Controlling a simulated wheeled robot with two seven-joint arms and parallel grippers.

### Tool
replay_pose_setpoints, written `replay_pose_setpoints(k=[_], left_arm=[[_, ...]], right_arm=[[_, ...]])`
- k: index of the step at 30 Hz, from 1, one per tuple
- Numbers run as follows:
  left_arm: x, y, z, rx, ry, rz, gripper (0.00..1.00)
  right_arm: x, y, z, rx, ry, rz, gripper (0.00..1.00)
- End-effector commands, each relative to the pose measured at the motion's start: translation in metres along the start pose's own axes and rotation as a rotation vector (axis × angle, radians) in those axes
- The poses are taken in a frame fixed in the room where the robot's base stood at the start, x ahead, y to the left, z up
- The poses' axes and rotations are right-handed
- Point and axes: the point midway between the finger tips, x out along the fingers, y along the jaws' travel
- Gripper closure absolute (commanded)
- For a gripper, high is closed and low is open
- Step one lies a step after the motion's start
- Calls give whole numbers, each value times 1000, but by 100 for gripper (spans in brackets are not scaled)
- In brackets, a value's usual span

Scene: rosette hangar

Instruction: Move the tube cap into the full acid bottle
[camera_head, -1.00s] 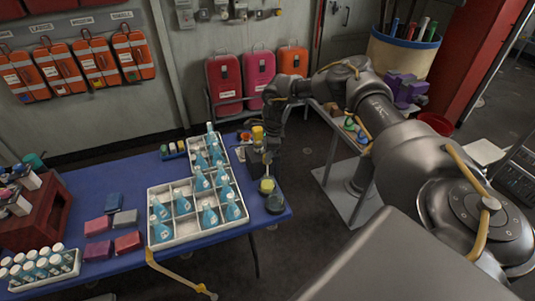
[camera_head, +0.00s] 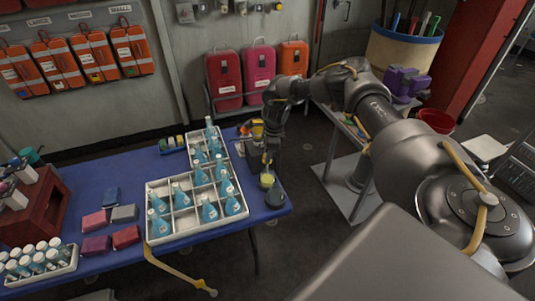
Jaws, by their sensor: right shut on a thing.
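My right gripper (camera_head: 268,161) points down at the right end of the blue table, directly above a small flask with yellow contents (camera_head: 267,181), which looks like the full acid bottle. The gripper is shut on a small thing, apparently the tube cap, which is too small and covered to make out. The fingertips are at the flask's neck and hide it. I cannot tell whether the cap touches the opening. My left gripper is not in view.
A dark round dish or base (camera_head: 275,199) stands just in front of the yellow flask. A white divided tray (camera_head: 166,236) of blue flasks is to the left. A yellow-topped container (camera_head: 257,128) stands behind the gripper. The blue table (camera_head: 110,184) has free room at centre-left.

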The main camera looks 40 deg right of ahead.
Motion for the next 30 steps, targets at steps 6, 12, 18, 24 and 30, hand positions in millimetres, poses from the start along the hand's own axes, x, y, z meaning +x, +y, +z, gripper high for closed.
replay_pose_setpoints(k=[6,12,18,24,30], left_arm=[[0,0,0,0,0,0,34],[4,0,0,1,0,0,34],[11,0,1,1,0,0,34],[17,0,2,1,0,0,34],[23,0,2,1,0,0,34]], right_arm=[[0,0,0,0,0,0,95],[6,0,-1,0,0,0,95],[14,0,-2,0,0,0,95],[23,0,-3,0,0,0,95],[31,0,-5,0,0,0,95]])
